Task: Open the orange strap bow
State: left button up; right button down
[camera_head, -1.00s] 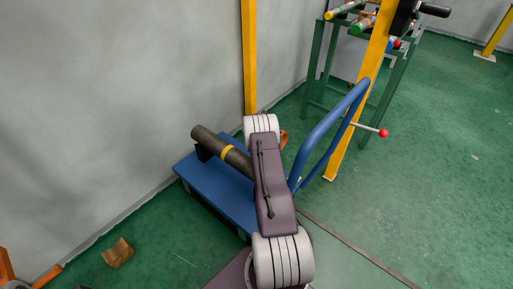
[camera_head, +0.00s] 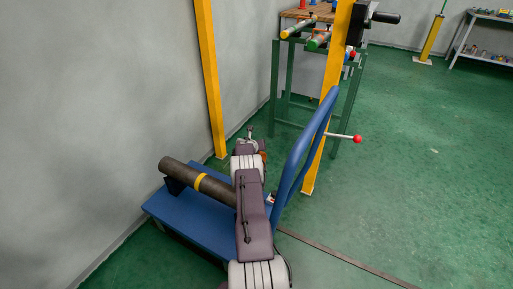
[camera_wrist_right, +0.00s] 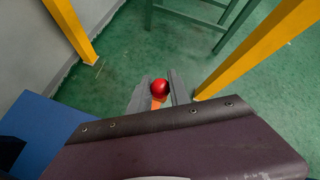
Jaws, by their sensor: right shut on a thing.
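My right gripper (camera_wrist_right: 160,92) has its grey fingers on both sides of a red ball knob (camera_wrist_right: 160,87), shut on it. An orange piece (camera_wrist_right: 157,104), apparently part of the orange strap bow, shows just below the knob between the fingers. In the head view my right arm reaches across a blue cart, and the right gripper (camera_head: 250,133) is small at its far end. A bit of orange (camera_head: 264,156) shows beside the wrist there. Most of the strap bow is hidden behind my arm. My left gripper is in neither current view.
The blue cart (camera_head: 190,219) carries a dark pipe (camera_head: 178,172) with a yellow band. Its curved blue handle (camera_head: 303,146) stands right of my arm. Yellow posts (camera_head: 210,80) stand nearby. Another red knob (camera_head: 358,139) sticks out on a rod. Green floor is open at right.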

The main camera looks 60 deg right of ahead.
jog(key=shift+s+f, duration=0.1)
jog(key=shift+f, duration=0.05)
jog(key=c, duration=1.3)
grip_release()
jog(key=shift+o, duration=0.2)
jog(key=shift+a+r+p, duration=0.3)
jog(key=shift+r+p, duration=0.15)
jog(key=shift+p, duration=0.1)
jog(key=p+v, duration=0.2)
jog(key=v, duration=0.6)
jog(key=shift+a+f, duration=0.1)
